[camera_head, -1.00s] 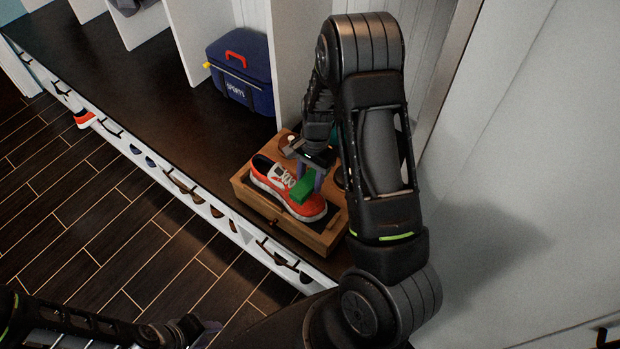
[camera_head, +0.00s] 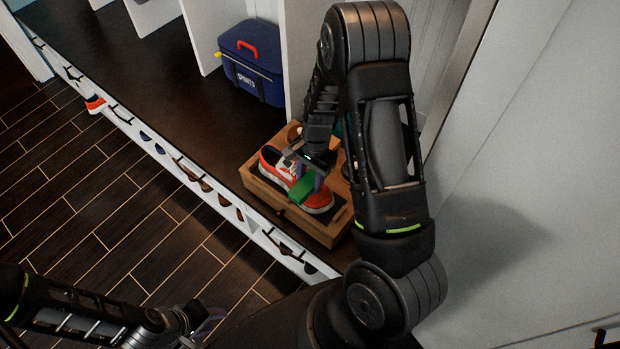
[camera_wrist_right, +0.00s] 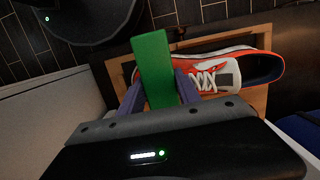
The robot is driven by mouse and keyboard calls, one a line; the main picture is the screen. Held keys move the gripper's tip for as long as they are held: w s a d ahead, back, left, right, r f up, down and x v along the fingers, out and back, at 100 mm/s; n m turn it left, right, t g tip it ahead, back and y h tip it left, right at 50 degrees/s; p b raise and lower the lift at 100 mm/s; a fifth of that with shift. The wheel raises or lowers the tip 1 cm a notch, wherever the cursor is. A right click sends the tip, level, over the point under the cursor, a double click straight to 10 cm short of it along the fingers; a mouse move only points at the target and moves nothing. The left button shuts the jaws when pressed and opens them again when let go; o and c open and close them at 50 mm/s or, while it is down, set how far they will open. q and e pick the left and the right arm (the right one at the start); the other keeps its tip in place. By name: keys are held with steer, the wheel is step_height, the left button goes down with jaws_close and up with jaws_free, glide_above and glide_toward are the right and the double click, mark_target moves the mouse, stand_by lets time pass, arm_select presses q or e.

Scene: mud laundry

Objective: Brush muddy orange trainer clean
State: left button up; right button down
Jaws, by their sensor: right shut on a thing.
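The orange trainer (camera_head: 270,165), with white laces and a pale sole, lies on a wooden box (camera_head: 322,231). It also shows in the wrist view (camera_wrist_right: 262,67). My right gripper (camera_head: 309,181) is shut on a green brush (camera_head: 298,192), with a purple finger either side in the wrist view (camera_wrist_right: 155,75). The brush is over the front half of the trainer and hides part of it; I cannot tell whether it touches. No mud is clearly visible. My left gripper (camera_head: 207,323) is low in the head view, away from the trainer, its jaws unclear.
A blue sports box (camera_head: 250,62) with a red handle stands on the dark bench (camera_head: 190,90) behind. Another orange shoe (camera_head: 95,104) sits in the white rack along the bench edge. A white wall is at right. The dark floor at left is clear.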

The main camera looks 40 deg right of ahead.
mark_target(309, 179)
step_height(309, 179, up, 8)
steer(key=p, duration=0.6)
steer(key=shift+p, duration=0.4)
steer(key=w+a+r+n+g+h+b, duration=0.1)
steer(key=w+a+n+b, duration=0.2)
steer(key=a+n, duration=0.9)
steer(key=w+n, duration=0.2)
steer(key=w, duration=0.1)
steer(key=shift+n+h+b, duration=0.3)
